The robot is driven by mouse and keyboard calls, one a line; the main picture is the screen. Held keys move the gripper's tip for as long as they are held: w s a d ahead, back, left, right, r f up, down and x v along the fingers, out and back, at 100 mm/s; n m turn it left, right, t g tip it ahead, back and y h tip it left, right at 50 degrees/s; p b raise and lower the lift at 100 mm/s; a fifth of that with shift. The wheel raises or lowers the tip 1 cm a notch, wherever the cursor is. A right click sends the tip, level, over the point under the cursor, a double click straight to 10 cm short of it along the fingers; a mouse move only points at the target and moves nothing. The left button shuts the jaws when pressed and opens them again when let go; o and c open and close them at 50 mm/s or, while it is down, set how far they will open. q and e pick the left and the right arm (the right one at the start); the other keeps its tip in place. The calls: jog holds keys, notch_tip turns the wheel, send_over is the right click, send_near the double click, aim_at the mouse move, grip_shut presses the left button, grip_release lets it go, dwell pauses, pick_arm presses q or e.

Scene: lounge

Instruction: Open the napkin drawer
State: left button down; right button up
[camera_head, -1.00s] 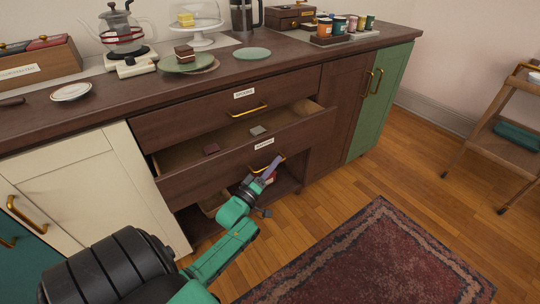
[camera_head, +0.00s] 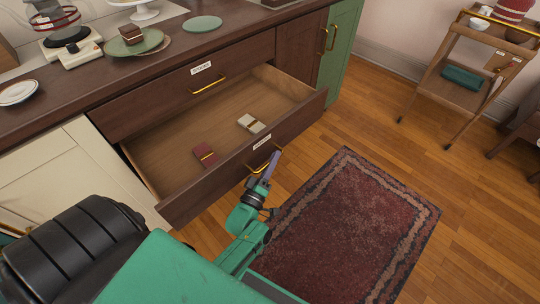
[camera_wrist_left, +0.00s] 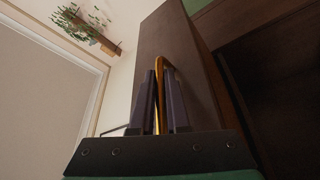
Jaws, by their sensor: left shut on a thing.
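The labelled lower drawer (camera_head: 287,131) is pulled well out of the dark wood cabinet; its label is too small to read surely. Inside lie a dark red napkin bundle (camera_head: 205,155) and a pale bundle (camera_head: 251,124), apart from each other. My left gripper (camera_head: 272,163) is at the drawer's front, shut on its brass handle (camera_head: 255,168). The left wrist view shows the handle (camera_wrist_left: 161,92) between the two dark fingers. My right gripper is not in view.
An upper drawer with a brass handle (camera_head: 208,85) is shut above. A patterned rug (camera_head: 350,225) lies on the floor before the cabinet. A wooden cart (camera_head: 455,85) stands at the upper right.

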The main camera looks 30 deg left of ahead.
pick_arm(q)
jog(key=shift+f, duration=0.1)
jog(key=c, duration=0.9)
grip_release()
jog(key=shift+s, duration=0.1)
jog(key=v, duration=1.4)
jog(key=shift+s, duration=0.2)
